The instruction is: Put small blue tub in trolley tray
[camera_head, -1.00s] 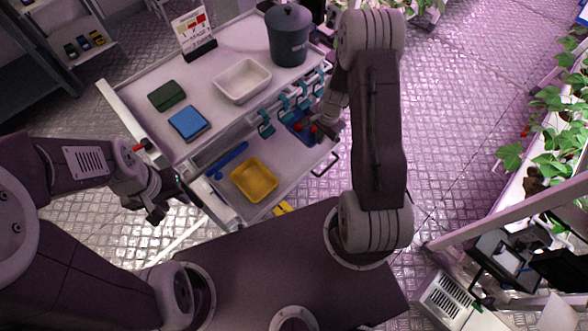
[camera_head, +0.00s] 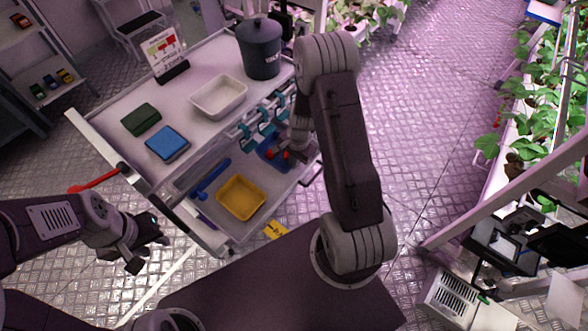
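A small blue tub (camera_head: 268,158) sits at the right end of the trolley's lower tray (camera_head: 268,207), with red bits showing at it. My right gripper (camera_head: 290,155) reaches down at the tub's right side. Its fingers are small and partly hidden by my arm, so I cannot tell whether they grip the tub. My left gripper (camera_head: 148,248) is open and empty, left of the trolley and clear of it. The trolley's upper tray (camera_head: 190,88) is white.
A yellow tub (camera_head: 241,197) and a blue bar (camera_head: 212,179) lie in the lower tray. The upper tray bears a white tub (camera_head: 219,97), dark pot (camera_head: 260,48), green box (camera_head: 141,119), blue box (camera_head: 167,143) and sign (camera_head: 164,54). A plant rack (camera_head: 500,190) stands at right.

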